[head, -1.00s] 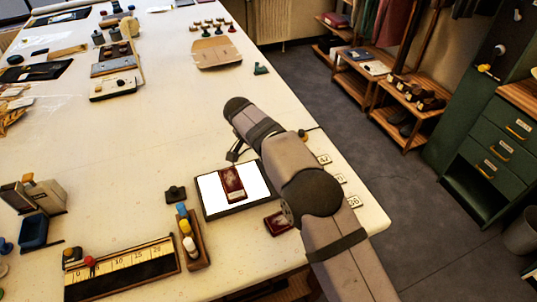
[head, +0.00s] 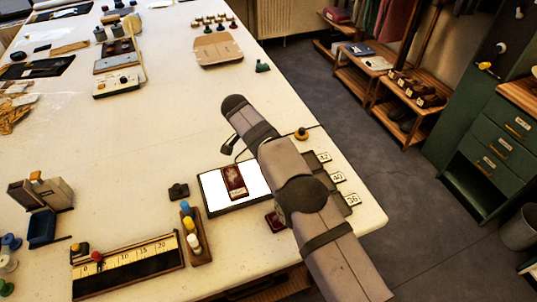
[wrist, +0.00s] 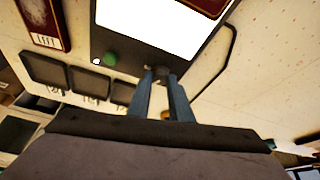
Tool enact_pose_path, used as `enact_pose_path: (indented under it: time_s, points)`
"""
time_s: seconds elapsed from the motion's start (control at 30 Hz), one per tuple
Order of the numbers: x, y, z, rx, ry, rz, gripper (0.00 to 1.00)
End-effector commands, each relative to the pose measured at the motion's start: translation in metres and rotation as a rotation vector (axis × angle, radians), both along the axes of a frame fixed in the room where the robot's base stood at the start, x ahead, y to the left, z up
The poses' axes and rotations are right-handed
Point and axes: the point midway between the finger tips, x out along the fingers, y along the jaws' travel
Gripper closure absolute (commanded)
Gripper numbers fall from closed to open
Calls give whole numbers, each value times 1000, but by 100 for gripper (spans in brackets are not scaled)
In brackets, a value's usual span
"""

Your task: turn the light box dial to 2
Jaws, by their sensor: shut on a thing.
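The light box (head: 211,204) lies on the table in the head view, a dark frame around a bright white panel. My gripper (wrist: 161,78) is shut on the small dial (wrist: 160,70) on that same face, right of the green button. The fingertips cover most of the dial, and its marks and setting cannot be read. In the head view my arm hides the gripper and dial.
Number tags (head: 338,177) on dark trays stand right of my arm, near the table edge. A dark cable (wrist: 222,75) runs beside the light box. A rack of bottles (head: 193,238) stands to the left.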

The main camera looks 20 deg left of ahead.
Motion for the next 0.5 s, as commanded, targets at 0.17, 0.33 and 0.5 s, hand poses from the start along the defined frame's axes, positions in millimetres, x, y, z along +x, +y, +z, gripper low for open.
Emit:
enact_pose_path:
  time_s: [0.17, 0.33, 0.5]
  points:
    - [0, 0, 0, 0, 1, 0, 63]
    - [0, 0, 0, -1, 1, 1, 63]
    - [-1, 1, 2, 0, 0, 1, 63]
